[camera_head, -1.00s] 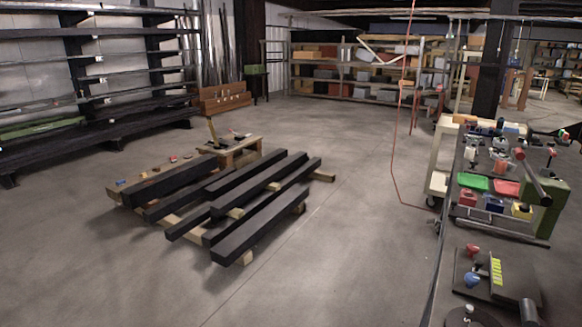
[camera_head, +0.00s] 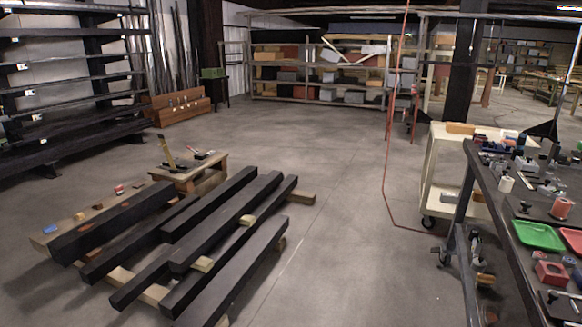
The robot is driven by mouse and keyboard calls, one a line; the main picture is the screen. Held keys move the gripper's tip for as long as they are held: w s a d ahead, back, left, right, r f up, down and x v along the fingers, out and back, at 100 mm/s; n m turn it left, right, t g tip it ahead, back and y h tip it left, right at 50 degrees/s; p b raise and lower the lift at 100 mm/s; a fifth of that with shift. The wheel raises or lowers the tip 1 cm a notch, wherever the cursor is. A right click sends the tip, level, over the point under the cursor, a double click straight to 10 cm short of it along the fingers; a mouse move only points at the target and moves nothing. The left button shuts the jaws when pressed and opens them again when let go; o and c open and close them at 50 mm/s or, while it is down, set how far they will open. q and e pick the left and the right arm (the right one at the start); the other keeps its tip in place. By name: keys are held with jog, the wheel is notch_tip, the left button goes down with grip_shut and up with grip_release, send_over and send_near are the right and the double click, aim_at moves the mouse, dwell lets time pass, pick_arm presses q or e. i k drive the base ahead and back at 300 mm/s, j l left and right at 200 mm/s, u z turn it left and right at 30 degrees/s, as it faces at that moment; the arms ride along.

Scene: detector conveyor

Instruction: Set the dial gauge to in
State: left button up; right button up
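I cannot pick out a dial gauge for certain in the head view. A dark work table (camera_head: 486,214) at the right edge carries several small items. Among them are a green tray (camera_head: 538,236), a red tray (camera_head: 572,240) cut off by the picture edge, a red block-like item (camera_head: 551,273), a pinkish-red cylinder (camera_head: 562,208) and a white cylinder (camera_head: 506,184). The items are too small to tell any gauge face. Neither of my grippers is in view.
Dark beams (camera_head: 215,235) lie on wooden supports on the floor at left front. A low wooden bench (camera_head: 205,175) stands behind them. A cream cart (camera_head: 440,180) stands beside the dark table. Shelving (camera_head: 320,75) lines the back. The middle floor is clear.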

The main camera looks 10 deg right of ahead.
aim_at(550, 192)
jog(key=i+l+z, duration=0.2)
jog(key=i+z, duration=0.15)
jog(key=i, duration=0.15)
jog(key=i+z, duration=0.3)
jog(key=i, duration=0.2)
jog(key=i+z, duration=0.35)
jog(key=i, duration=0.2)
jog(key=i+j+z, duration=0.3)
jog(key=i, duration=0.2)
jog(key=i+j+z, duration=0.35)
jog(key=i+z, duration=0.3)
jog(key=z, duration=0.15)
jog(key=i+z, duration=0.45)
jog(key=i+j+z, duration=0.1)
jog(key=z, duration=0.35)
jog(key=i+j+z, duration=0.3)
jog(key=z, duration=0.15)
jog(key=i+j+z, duration=0.25)
jog(key=z, duration=0.2)
jog(key=i+j+z, duration=0.3)
jog(key=j+z, duration=0.15)
jog(key=i+j+z, duration=0.2)
jog(key=j, duration=0.25)
jog(key=j+z, duration=0.2)
jog(key=k+j, duration=0.05)
jog(key=j, duration=0.05)
